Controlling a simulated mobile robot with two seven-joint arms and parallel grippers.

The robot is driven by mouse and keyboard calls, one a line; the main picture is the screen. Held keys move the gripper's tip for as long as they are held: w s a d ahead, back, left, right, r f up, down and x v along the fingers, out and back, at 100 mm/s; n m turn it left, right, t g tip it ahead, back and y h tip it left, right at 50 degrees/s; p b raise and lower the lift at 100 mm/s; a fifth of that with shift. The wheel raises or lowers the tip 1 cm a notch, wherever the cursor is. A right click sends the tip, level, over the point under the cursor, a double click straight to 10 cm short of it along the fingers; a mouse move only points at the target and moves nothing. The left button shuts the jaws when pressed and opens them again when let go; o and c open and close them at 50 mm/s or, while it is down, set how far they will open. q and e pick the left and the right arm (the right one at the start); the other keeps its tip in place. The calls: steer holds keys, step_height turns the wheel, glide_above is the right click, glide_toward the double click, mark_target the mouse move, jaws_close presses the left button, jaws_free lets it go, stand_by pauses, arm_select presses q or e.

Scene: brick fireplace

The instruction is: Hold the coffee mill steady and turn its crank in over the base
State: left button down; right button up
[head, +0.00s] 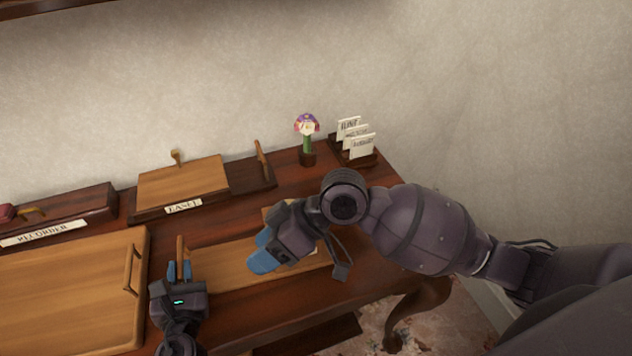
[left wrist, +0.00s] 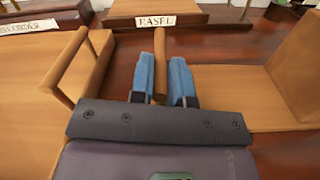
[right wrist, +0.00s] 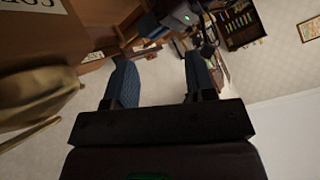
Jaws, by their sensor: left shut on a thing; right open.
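The coffee mill (head: 235,268) appears as a long, low wooden piece on the table, with a raised block at its right end, partly hidden by my right gripper. In the left wrist view its flat board (left wrist: 232,95) and block (left wrist: 300,75) show. An upright wooden peg (head: 180,247), seemingly the crank's handle, stands at the left end. My left gripper (head: 180,270) is shut on this peg (left wrist: 160,60). My right gripper (head: 264,255) is open above the mill. In the right wrist view nothing lies between its fingers (right wrist: 160,72); a partly lettered label (right wrist: 32,6) shows at upper left.
A wooden tray (head: 70,300) with a handle lies close to the left of my left gripper. Behind are the easel (head: 185,185), the recorder case (head: 60,213), a flower in a pot (head: 307,140) and a card holder (head: 355,150). The table's right edge lies under my right arm.

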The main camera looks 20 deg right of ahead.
steer(key=s+d+f+n+t+h, duration=0.1)
steer(key=s+d+f+n+t, duration=0.15)
steer(key=s+f+t, duration=0.6)
steer(key=shift+s+d+f+m+t+h, duration=0.45)
steer(key=shift+d+f+m+h, duration=0.7)
steer(key=shift+d, duration=0.9)
steer(key=shift+s+d+f+m+t+h, duration=0.5)
steer(key=shift+d+f+m+h, duration=0.65)
steer(key=shift+d, duration=0.85)
steer(key=shift+s+d+f+m+t+h, duration=0.45)
steer(key=shift+d+f+m+h, duration=0.75)
steer(key=shift+d, duration=0.85)
steer(key=shift+c, duration=0.4)
